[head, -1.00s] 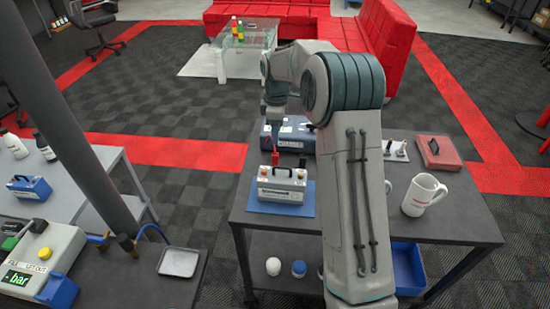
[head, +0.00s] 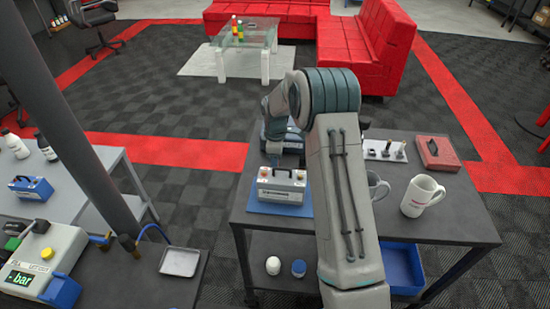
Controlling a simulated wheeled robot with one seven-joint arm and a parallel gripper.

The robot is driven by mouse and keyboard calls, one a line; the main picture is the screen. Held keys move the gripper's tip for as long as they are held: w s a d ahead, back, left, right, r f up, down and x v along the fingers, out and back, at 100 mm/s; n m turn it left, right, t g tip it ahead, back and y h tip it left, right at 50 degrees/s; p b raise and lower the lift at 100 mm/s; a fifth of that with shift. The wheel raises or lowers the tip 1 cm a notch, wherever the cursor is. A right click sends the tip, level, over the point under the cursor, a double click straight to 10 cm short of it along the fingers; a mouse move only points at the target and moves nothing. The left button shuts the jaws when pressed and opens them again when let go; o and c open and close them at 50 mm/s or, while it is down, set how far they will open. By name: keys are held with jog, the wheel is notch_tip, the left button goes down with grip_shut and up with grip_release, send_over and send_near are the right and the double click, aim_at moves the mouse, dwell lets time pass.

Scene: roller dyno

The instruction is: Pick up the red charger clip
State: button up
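The red charger clip cannot be made out now; the arm may be hiding it. The white-and-grey battery (head: 282,186) stands upright on a blue mat (head: 264,207) at the left of the dark table. Its top and handle are in view. A blue charger case (head: 291,146) stands behind the battery, partly covered by my arm. My arm reaches over the table and its far end drops down near the blue case, behind the battery. My gripper's fingers cannot be made out there, so I cannot see whether they hold anything.
To the right on the table (head: 455,222) are a white mug (head: 422,196), a second grey mug (head: 377,187) partly behind my arm, a small white rack (head: 384,151) and a red case (head: 437,153). A dark pillar (head: 80,130) stands left of the table.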

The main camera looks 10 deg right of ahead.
grip_shut()
jog(key=shift+r, duration=0.15)
